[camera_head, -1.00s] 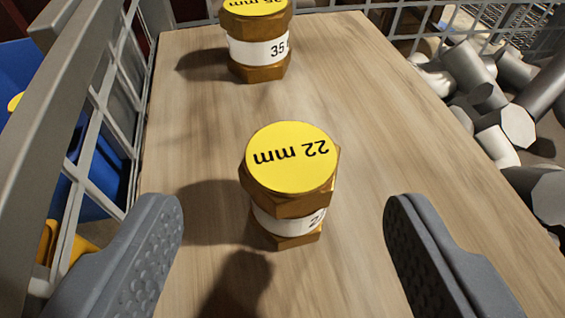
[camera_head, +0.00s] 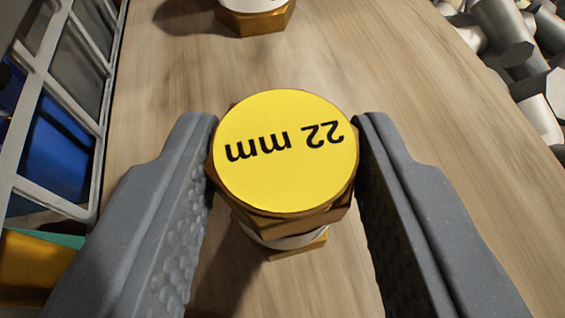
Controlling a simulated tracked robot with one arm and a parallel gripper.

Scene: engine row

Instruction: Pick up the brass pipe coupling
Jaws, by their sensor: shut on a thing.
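A brass pipe coupling (camera_head: 285,160) with a yellow top disc reading "22 mm" upside down stands upright on the wooden board. A white band and a lower hex end show below its top. My gripper (camera_head: 286,150) is shut on this coupling, one grey finger on each side of its upper hex. A second brass coupling (camera_head: 254,18) stands farther back at the top edge, with only its lower part in view.
The wooden board (camera_head: 420,140) is clear around the held coupling. A grey wire mesh wall (camera_head: 62,85) runs along the left, with blue and yellow things behind it. Grey metal cylinders (camera_head: 505,45) lie in a pile at the upper right.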

